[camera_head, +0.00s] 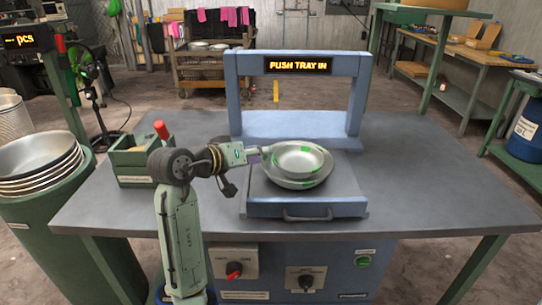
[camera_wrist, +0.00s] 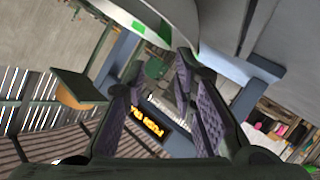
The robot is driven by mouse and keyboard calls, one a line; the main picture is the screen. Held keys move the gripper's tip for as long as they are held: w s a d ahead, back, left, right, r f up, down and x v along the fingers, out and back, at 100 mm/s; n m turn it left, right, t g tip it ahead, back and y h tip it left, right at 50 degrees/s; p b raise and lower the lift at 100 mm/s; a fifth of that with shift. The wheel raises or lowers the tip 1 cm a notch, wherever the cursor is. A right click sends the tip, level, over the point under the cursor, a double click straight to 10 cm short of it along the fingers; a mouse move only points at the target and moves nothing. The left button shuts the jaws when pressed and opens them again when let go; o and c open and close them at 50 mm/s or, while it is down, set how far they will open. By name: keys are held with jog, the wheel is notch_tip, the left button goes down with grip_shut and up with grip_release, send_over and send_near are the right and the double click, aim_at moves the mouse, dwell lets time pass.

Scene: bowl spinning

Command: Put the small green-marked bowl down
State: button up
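The small silver bowl with green marks (camera_head: 299,160) sits within the larger bowl (camera_head: 294,181) in the head view. The larger bowl rests on the blue-grey tray (camera_head: 345,189) and also shows a green mark. My gripper (camera_head: 257,154) is just left of the small bowl, near the bowls' left rims. In the wrist view my gripper (camera_wrist: 160,65) has its two purple-padded fingers spread, with nothing seen between the pads. A bowl with green marks (camera_wrist: 120,14) shows at the top, close to the fingertips; I cannot tell whether they touch it.
A blue frame (camera_head: 361,95) with a "PUSH TRAY IN" sign (camera_head: 298,65) stands behind the tray. A green box (camera_head: 133,178) is on the table's left. Stacked bowls (camera_head: 38,160) stand at far left. The table's right side (camera_head: 430,180) is clear.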

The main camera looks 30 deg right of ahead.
jog(key=shift+v, duration=1.5)
